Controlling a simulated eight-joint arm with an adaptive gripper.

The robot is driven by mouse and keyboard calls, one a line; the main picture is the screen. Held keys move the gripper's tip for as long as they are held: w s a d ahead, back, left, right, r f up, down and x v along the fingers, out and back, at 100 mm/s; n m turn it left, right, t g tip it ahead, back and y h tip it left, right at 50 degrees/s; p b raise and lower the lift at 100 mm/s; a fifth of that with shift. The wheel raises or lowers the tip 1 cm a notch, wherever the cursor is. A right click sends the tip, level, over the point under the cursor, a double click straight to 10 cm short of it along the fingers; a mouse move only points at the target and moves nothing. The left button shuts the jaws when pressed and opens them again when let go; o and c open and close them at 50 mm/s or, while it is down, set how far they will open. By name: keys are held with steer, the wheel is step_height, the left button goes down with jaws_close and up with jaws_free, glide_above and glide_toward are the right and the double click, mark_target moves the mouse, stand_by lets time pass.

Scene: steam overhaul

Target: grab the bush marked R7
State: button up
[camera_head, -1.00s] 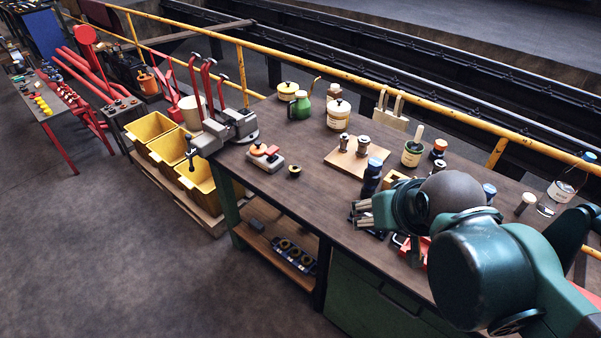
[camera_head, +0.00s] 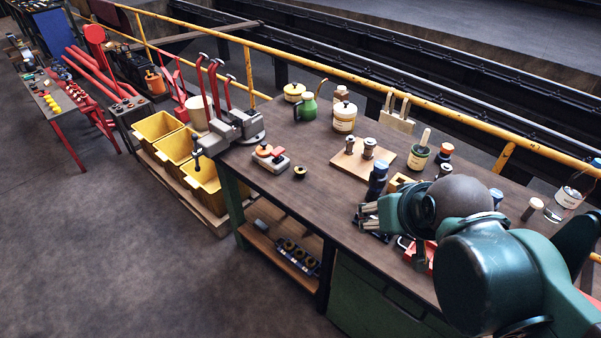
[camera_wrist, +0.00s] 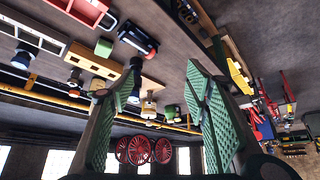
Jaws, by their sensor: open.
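No R7 marking is readable in either view, so I cannot tell which part is the bush marked R7. Several ring-shaped, bush-like parts (camera_head: 289,246) sit in a dark blue tray (camera_head: 311,268) on the bench's lower shelf. A small dark ring (camera_head: 300,172) lies on the bench top. Two metal cylindrical parts (camera_head: 369,148) stand on a wooden board (camera_head: 344,163).
The bench top (camera_head: 310,140) also carries a vise (camera_head: 240,128), a green oil can (camera_head: 308,107), cream tins (camera_head: 344,117) and blue-capped bottles (camera_head: 377,177) near my gripper. Yellow bins (camera_head: 160,126) stand left of the bench. A yellow rail (camera_head: 330,72) runs behind. The floor in front is clear.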

steer(key=w+a+r+n+g+p, duration=0.25)
steer(key=w+r+n, duration=0.2)
steer(key=w, duration=0.65)
steer(key=n+g+p, duration=0.5)
steer(key=n+p, duration=0.1)
steer(key=n, duration=0.6)
glide_above(300, 169)
steer(key=shift+s+f, duration=0.1)
steer(key=shift+f, duration=9.25)
steer(key=shift+f, duration=0.1)
steer(key=shift+f, duration=1.2)
